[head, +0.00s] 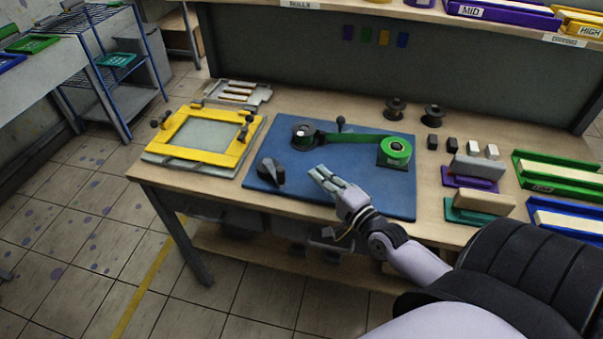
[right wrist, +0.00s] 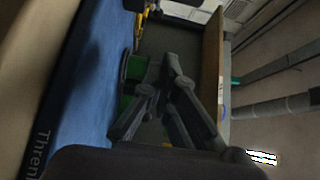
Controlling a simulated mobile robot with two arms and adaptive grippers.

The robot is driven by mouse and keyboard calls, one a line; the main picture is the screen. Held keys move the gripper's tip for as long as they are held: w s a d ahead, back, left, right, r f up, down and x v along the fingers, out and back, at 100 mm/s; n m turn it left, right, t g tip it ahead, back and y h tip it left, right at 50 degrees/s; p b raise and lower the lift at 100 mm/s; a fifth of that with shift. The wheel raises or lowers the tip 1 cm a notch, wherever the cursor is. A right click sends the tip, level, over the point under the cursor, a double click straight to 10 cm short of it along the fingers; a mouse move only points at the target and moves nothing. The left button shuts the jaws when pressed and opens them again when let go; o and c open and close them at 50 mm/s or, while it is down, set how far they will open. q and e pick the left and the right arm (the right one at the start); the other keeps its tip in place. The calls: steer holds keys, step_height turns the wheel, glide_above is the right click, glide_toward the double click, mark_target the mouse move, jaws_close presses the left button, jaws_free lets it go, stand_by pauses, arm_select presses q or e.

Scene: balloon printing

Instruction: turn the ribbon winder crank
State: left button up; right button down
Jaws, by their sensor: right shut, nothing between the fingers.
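The ribbon winder stands on a blue mat (head: 340,195). It has a dark spool (head: 303,135) at left and a green ribbon roll (head: 396,149) at right, with green ribbon (head: 350,139) stretched between them. A small dark knob (head: 340,122) stands behind the ribbon. A black handle-like piece (head: 269,172) sits at the mat's left; I cannot tell which piece is the crank. My right gripper (head: 319,174) is shut and empty over the mat, in front of the ribbon and right of the black piece. It also shows in the right wrist view (right wrist: 174,75). My left gripper is out of view.
A yellow frame (head: 182,152) lies left of the mat on the wooden bench. Dark spools (head: 395,107), small blocks (head: 452,144) and a green tray (head: 540,185) stand to the right. A shelf edge (head: 340,10) crosses the back.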

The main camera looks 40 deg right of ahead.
steer(key=shift+w+r, duration=0.15)
steer(key=shift+w, duration=0.75)
steer(key=a+p, duration=0.2)
steer(key=a, duration=0.1)
steer(key=shift+w+a, duration=0.1)
steer(key=shift+w, duration=0.25)
steer(key=shift+a, duration=0.45)
steer(key=shift+f, duration=0.2)
steer(key=shift+d, duration=0.1)
